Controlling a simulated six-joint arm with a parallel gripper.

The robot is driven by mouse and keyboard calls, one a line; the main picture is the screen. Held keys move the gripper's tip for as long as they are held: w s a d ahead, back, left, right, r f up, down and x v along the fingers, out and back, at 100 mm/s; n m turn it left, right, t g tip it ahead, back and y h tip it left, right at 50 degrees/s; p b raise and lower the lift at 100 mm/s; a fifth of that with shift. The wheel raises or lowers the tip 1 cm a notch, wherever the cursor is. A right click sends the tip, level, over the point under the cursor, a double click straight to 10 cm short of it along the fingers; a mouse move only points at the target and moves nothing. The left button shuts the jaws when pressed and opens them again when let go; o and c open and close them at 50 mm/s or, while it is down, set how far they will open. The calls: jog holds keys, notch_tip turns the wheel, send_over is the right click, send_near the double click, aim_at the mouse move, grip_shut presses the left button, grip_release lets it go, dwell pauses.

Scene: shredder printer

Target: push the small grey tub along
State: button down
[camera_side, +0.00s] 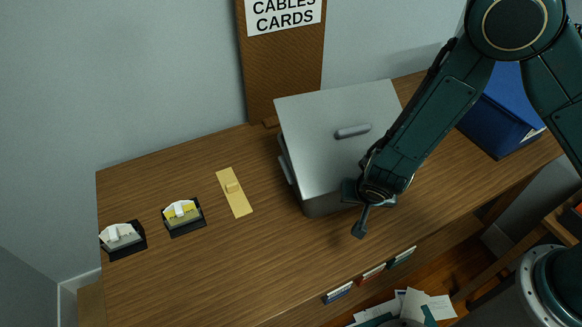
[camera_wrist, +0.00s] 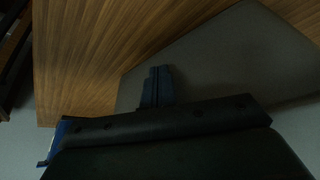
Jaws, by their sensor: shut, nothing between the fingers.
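I cannot make out a separate small grey tub for certain in either view. A large grey box (camera_side: 325,130) with a flat lid and a bar handle stands at the back middle of the wooden desk. At the far left, a small grey piece with a white top (camera_side: 120,236) sits in a dark holder. My gripper (camera_side: 360,222) is shut and empty, pointing down by the front right corner of the box. In the wrist view my gripper (camera_wrist: 157,87) shows against a grey surface (camera_wrist: 225,60). I cannot tell whether it touches the box or desk.
A yellow-and-white piece (camera_side: 182,211) in a dark holder and a flat tan plate (camera_side: 236,196) lie left of the box. A blue bin (camera_side: 500,115) stands at the right. Coloured tabs (camera_side: 372,274) line the front edge. The front-left desk (camera_side: 220,265) is clear.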

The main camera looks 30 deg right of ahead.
jog(key=shift+w, duration=5.6)
jog(key=shift+s, duration=2.45)
jog(key=shift+r, duration=0.1)
